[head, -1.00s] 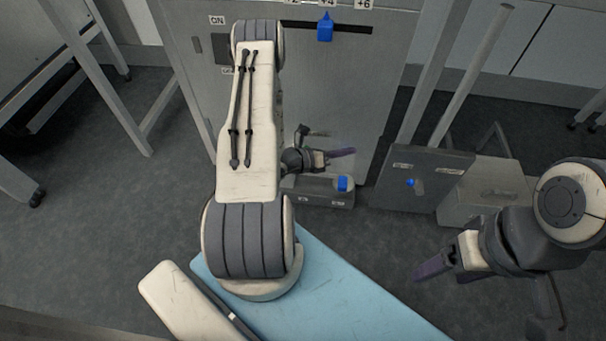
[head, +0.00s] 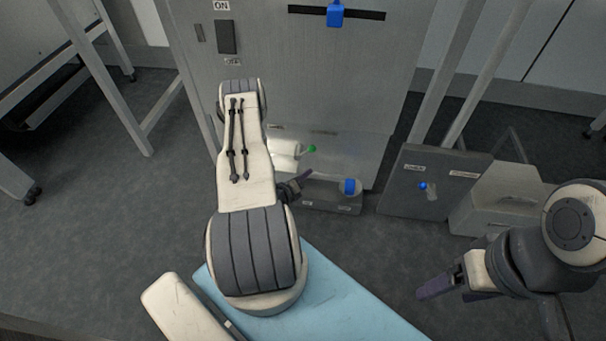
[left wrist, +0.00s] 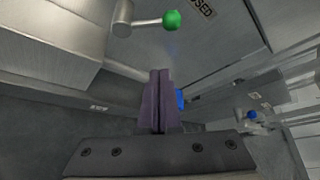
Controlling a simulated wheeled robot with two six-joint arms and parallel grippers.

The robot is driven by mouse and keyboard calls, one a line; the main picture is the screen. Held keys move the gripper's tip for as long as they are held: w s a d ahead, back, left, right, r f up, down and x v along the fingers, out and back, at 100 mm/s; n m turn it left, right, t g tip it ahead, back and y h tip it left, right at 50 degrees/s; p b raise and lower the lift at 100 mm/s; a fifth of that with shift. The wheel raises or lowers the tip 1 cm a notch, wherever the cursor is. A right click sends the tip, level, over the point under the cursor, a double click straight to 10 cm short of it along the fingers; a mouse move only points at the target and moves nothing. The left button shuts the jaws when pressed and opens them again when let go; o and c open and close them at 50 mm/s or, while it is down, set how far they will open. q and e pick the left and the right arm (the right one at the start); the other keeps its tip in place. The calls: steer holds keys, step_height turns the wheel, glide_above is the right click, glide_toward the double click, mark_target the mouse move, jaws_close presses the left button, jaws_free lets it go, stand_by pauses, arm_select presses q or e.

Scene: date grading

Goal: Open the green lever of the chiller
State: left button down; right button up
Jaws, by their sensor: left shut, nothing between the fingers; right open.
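The green lever (head: 311,149) has a round green knob on a short rod, low on the front of the grey chiller cabinet (head: 330,90). In the left wrist view the green knob (left wrist: 171,20) and its rod stand near the top, beyond the fingers. My left gripper (head: 304,175) is shut and empty, a little below the knob in the head view and apart from it. Its closed purple fingers show in the left wrist view (left wrist: 158,85). My right gripper (head: 428,291) is open, at the lower right, far from the lever.
A blue slider (head: 335,14) sits in a slot high on the cabinet. A low box with a blue knob (head: 349,186) stands below the lever. A grey panel with a blue knob (head: 422,186) stands to the right. A light blue surface (head: 350,300) lies in front.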

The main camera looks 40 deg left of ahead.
arm_select(q)
steer(key=b+x, duration=0.3)
steer(key=x, duration=0.5)
steer(key=a+r, duration=0.1)
steer(key=s+r, duration=0.1)
steer(key=a+r, duration=0.1)
steer(key=shift+s+a+b, duration=0.3)
steer(key=shift+b, duration=0.05)
steer(key=shift+s+a, duration=0.1)
